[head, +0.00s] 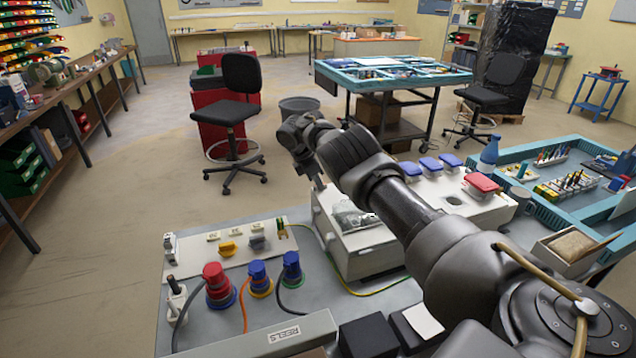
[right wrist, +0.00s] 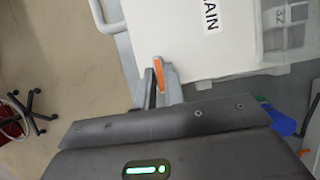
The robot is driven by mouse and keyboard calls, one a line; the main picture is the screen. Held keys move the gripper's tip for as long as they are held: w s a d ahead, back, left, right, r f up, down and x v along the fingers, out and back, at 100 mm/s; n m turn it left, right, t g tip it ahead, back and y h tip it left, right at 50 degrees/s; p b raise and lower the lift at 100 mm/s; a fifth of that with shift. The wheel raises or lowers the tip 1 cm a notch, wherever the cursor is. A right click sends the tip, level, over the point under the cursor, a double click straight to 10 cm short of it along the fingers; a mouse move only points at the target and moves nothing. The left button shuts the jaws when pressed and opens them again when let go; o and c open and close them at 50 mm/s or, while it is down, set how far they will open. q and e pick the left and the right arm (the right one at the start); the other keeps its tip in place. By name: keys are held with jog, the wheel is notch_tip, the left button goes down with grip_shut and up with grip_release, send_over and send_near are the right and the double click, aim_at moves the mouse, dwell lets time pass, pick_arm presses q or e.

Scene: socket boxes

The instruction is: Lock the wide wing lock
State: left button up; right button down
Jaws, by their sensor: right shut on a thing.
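The wing lock (right wrist: 159,73) is a small orange piece at the edge of a white box (right wrist: 190,40) in the right wrist view. My right gripper (right wrist: 158,88) is shut on it, with a finger on each side. In the head view my right arm reaches from the lower right, and my right gripper (head: 319,182) points down at the far left edge of the white box (head: 362,262). The lock is hidden in the head view. The wrist view shows part of black lettering on the box top. My left gripper is in neither view.
A panel with red (head: 216,280) and blue plugs (head: 259,275) and cables stands left of the box. Blue-lidded sockets (head: 428,164) and a red-lidded socket (head: 481,184) lie behind my right arm. A teal tray (head: 548,204) of parts is at the right.

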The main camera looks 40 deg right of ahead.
jog(key=c, duration=1.5)
grip_release()
jog(key=b+v, duration=0.1)
jog(key=v, duration=0.9)
jog(key=shift+r+b, duration=0.35)
jog(key=shift+r, duration=0.05)
